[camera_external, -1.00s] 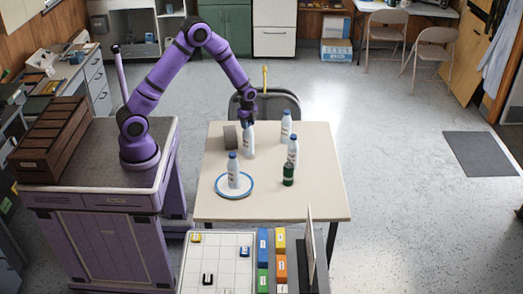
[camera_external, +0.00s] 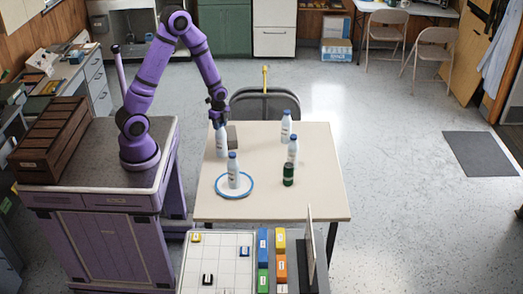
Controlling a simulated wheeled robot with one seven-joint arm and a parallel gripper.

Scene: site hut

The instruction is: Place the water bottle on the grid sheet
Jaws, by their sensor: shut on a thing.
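My gripper (camera_external: 217,118) is shut on a white water bottle (camera_external: 221,142) at the back left of the beige table. The bottle is upright; whether its base touches the table I cannot tell. Another white bottle with a blue cap (camera_external: 233,172) stands on a blue-rimmed round plate (camera_external: 221,190) at the front left. Two more such bottles stand to the right, one at the back (camera_external: 286,128) and one nearer (camera_external: 293,150).
A green can (camera_external: 288,174) stands by the nearer right bottle. Colored boxes (camera_external: 281,268) and an upright panel (camera_external: 307,250) border the grid sheet's right side. The table's front right is clear.

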